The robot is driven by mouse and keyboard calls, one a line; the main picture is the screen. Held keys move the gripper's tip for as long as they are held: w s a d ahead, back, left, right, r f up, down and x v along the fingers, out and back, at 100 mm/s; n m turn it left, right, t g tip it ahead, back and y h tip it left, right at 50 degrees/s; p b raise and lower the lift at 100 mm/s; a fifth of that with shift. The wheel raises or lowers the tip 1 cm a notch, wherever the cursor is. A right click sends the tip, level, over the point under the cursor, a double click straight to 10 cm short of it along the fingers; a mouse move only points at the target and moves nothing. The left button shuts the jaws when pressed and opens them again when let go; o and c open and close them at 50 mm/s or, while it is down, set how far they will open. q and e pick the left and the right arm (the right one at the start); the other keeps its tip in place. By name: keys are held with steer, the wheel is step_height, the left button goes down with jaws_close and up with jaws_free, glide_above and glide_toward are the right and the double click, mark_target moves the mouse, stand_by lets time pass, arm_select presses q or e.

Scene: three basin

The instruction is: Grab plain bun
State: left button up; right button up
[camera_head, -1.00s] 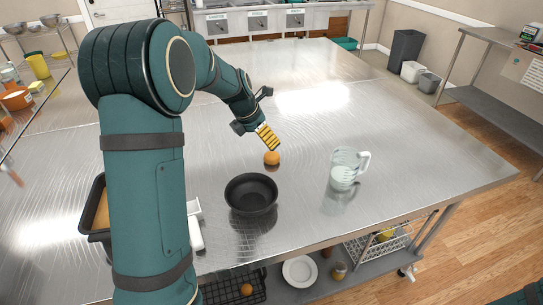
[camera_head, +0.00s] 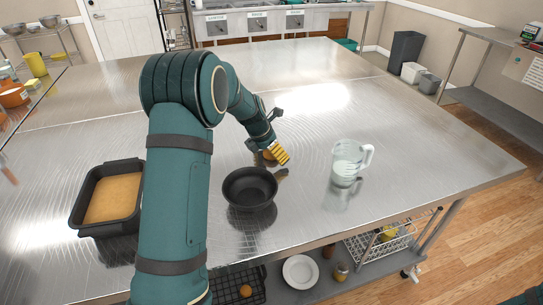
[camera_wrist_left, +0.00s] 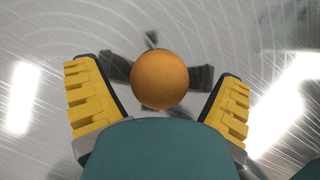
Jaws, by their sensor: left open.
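The plain bun (camera_wrist_left: 160,80) is a round orange-brown bun on the steel table. In the left wrist view it sits between the two yellow fingers of my left gripper (camera_wrist_left: 160,105), with a gap on each side. In the head view my left gripper (camera_head: 276,154) is low over the table just behind the black bowl, and only a bit of the bun (camera_head: 268,155) shows beside the fingers. My left gripper is open. My right gripper is not in view.
A black bowl (camera_head: 249,189) stands just in front of the bun. A glass measuring jug (camera_head: 346,163) stands to the right. A black pan (camera_head: 79,208) with a brown slab inside is at the left. The table's far part (camera_head: 300,65) is clear.

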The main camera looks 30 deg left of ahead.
arm_select(q)
steer(key=shift+r, duration=0.1)
steer(key=c, duration=1.3)
